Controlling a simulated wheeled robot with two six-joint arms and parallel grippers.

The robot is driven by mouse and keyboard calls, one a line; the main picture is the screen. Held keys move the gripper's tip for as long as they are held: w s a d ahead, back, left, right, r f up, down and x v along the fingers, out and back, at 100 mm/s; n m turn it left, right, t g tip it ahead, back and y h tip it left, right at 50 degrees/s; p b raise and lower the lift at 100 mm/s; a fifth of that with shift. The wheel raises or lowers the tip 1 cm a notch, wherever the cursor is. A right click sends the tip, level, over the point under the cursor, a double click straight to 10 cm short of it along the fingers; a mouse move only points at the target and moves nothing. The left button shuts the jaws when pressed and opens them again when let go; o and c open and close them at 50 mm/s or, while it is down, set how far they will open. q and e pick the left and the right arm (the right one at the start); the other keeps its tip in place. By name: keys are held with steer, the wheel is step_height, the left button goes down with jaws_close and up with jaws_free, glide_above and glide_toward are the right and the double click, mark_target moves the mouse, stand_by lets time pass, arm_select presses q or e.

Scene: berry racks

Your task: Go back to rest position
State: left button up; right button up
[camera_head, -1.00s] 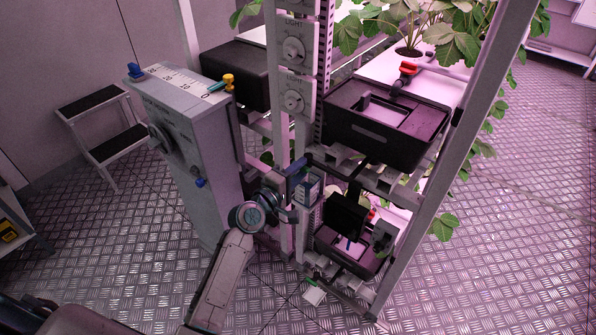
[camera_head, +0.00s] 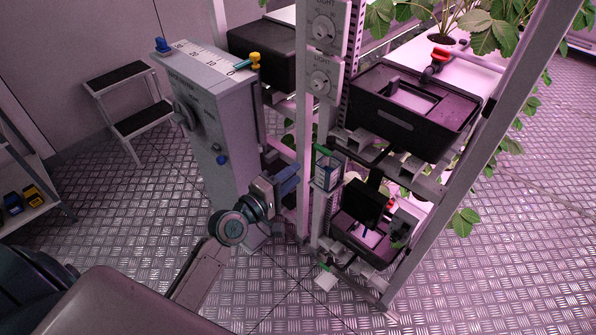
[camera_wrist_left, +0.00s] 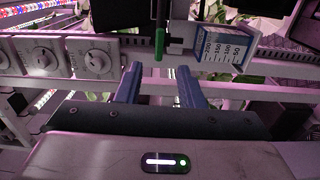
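My left gripper (camera_head: 288,180) has blue fingers and sits in front of the rack's upright, just left of a small graduated container. In the left wrist view the two fingers of the left gripper (camera_wrist_left: 158,78) stand apart with nothing between them. The graduated container (camera_head: 328,172) has a blue scale panel and is on the rack; it also shows in the left wrist view (camera_wrist_left: 222,48), beyond the fingers and to the right. A green rod end (camera_wrist_left: 160,43) hangs beyond the fingertips. My right gripper is not in view.
The rack holds a black upper tub (camera_head: 405,125) and a lower tub (camera_head: 365,240). A step stool (camera_head: 125,95) and a side shelf (camera_head: 40,215) are at the left. The floor (camera_head: 490,270) at right is clear.

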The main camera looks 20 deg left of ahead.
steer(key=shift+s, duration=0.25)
